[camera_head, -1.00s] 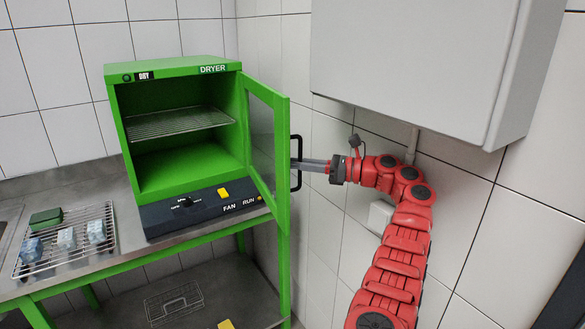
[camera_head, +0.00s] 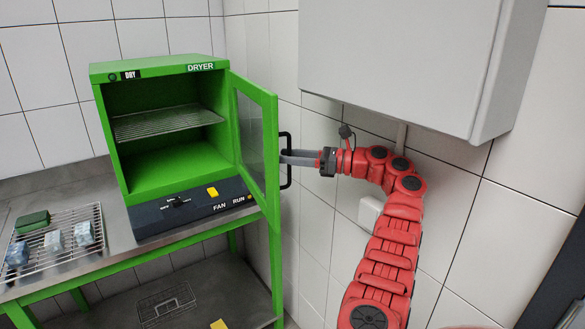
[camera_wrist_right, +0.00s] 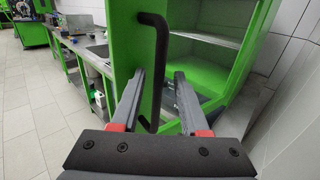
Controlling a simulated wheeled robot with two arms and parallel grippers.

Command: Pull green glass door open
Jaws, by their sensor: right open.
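The green dryer's glass door (camera_head: 255,135) stands swung open on the right side of the cabinet, showing the interior and wire shelf. Its black handle (camera_head: 288,160) is on the outer face of the door. My right gripper (camera_head: 284,157) is open at the handle, coming from the right. In the right wrist view, the black handle (camera_wrist_right: 161,60) shows between the two parted fingers of the right gripper (camera_wrist_right: 158,75), beside the green door panel (camera_wrist_right: 126,40). I cannot tell whether a finger touches the handle. My left gripper is out of view.
A wire rack (camera_head: 60,250) with a green block and several bluish-grey blocks lies left of the dryer on the metal table (camera_head: 110,225). A grey wall box (camera_head: 410,60) hangs above my right arm. Tiled wall stands close behind the arm.

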